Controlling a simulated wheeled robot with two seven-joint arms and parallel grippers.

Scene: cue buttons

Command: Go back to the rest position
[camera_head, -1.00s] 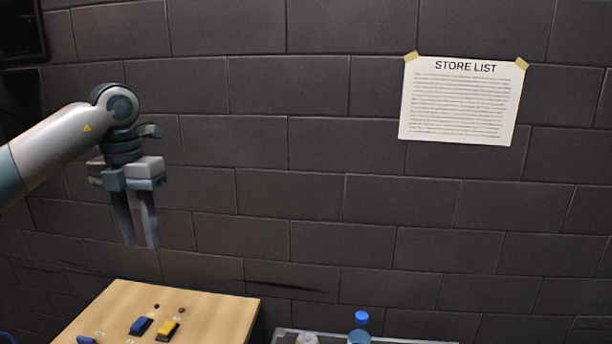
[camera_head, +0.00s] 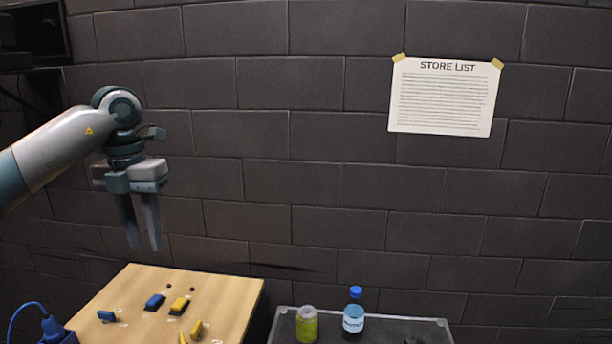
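My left gripper (camera_head: 143,246) hangs fingers down in the air, above the back left of the wooden table, holding nothing. Its two fingers look slightly apart. A blue button (camera_head: 154,302) and a yellow button (camera_head: 179,306) sit on the wooden table (camera_head: 225,300) below it. Another blue button (camera_head: 106,316) lies farther left, and more yellow pieces (camera_head: 196,329) show near the bottom edge. My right gripper is not in the view.
A dark tabletop with a light rim (camera_head: 435,321) stands to the right. It bears a green jar (camera_head: 307,325) and a blue-capped bottle (camera_head: 353,317). A blue cabled object (camera_head: 54,330) is at lower left. A store list (camera_head: 443,97) hangs on the brick wall.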

